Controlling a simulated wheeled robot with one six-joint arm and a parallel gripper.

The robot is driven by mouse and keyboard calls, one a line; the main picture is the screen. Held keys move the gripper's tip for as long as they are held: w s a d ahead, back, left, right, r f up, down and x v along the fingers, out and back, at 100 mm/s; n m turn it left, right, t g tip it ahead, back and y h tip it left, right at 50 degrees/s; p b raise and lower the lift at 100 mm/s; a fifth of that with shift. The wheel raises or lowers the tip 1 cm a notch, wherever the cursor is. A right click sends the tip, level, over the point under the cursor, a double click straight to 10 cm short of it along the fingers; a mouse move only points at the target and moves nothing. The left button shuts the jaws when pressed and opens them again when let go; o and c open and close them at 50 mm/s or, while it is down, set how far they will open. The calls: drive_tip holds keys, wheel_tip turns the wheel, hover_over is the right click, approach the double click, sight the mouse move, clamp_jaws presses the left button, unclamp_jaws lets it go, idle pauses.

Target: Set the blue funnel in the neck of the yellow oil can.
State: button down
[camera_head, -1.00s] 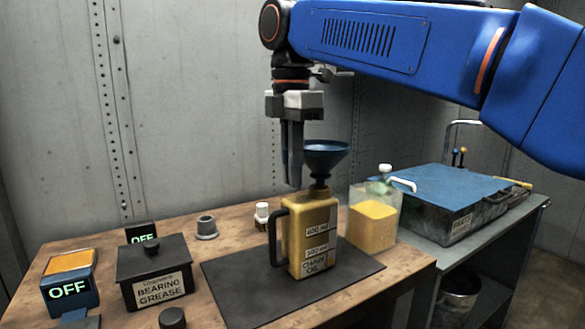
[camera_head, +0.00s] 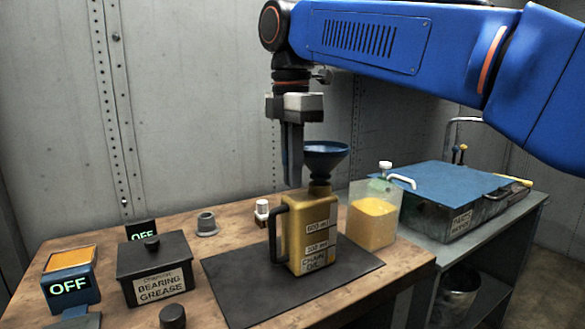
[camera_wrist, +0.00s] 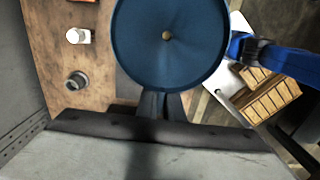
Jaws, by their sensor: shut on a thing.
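The yellow oil can (camera_head: 308,232), labelled chain oil, stands upright on a dark mat (camera_head: 232,293) on the wooden bench. The blue funnel (camera_head: 325,157) is upright directly above the can's neck, its cone wide side up. Its lower end meets or overlaps the neck in the head view; I cannot tell how deep it sits. My gripper (camera_head: 292,183) points down, shut on the funnel's near left side. In the wrist view the round funnel (camera_wrist: 170,60) fills the top middle with its centre hole showing, and hides the can below. My gripper's fingers (camera_wrist: 158,104) reach its rim.
A clear container of yellow fluid (camera_head: 373,225) stands close right of the can. A white-capped bottle (camera_head: 262,212) and a grey ring-shaped part (camera_head: 206,224) stand behind left. A bearing grease box (camera_head: 155,272) and an OFF-labelled box (camera_head: 70,283) are at left. A blue-lidded parts washer (camera_head: 440,200) is at right.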

drive_tip(key=shift+f, duration=0.7)
drive_tip(key=c, duration=1.8)
unclamp_jaws()
